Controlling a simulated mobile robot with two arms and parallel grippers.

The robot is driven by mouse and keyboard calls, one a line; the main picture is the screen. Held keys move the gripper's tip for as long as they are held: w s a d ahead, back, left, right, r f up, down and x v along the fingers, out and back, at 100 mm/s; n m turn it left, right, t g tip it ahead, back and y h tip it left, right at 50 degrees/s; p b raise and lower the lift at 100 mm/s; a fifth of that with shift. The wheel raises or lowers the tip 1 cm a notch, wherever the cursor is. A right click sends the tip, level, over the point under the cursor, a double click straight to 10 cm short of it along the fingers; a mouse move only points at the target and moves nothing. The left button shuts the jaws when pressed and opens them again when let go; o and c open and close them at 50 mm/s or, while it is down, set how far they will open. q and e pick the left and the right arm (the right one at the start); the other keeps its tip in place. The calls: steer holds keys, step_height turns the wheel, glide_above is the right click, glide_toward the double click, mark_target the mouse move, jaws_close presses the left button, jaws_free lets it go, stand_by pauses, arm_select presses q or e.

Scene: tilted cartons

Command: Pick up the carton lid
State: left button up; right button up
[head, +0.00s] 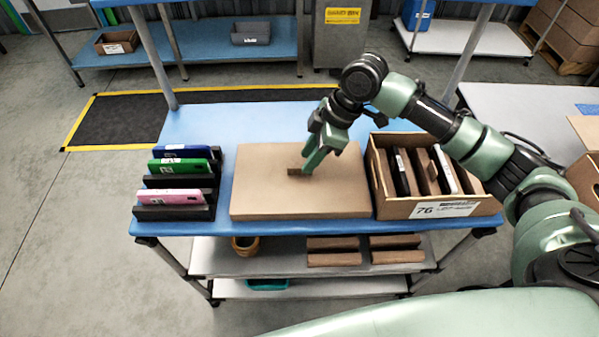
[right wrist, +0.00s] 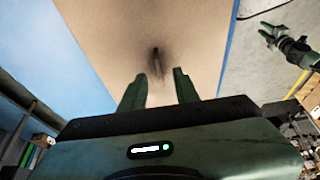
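The carton lid (head: 250,190) is a flat brown board lying on the blue table, with a small brown handle (head: 296,172) near its middle. My right gripper (head: 311,165) is over the lid, fingers down beside the handle. In the right wrist view, the right gripper (right wrist: 160,82) has its fingers apart, with nothing between the tips. The dark handle (right wrist: 156,62) shows ahead of them on the lid (right wrist: 110,35). Contact cannot be told. My left gripper (right wrist: 268,32) is small at the upper right of the right wrist view; its state is unclear.
An open carton (head: 425,210) marked 76 holds several upright items right of the lid. A black rack (head: 175,213) with blue, green and pink devices stands to the left. Lower shelves (head: 215,258) hold brown blocks and a round container.

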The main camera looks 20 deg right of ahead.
mark_target(300, 175)
steer(key=x, duration=0.3)
steer(key=shift+w+a+f, duration=0.1)
steer(key=shift+a+f, duration=0.15)
steer(key=shift+f, duration=0.15)
jaws_close()
arm_select(q)
steer(key=shift+w+r, duration=0.35)
steer(key=shift+w, duration=0.45)
steer(key=shift+s, duration=0.2)
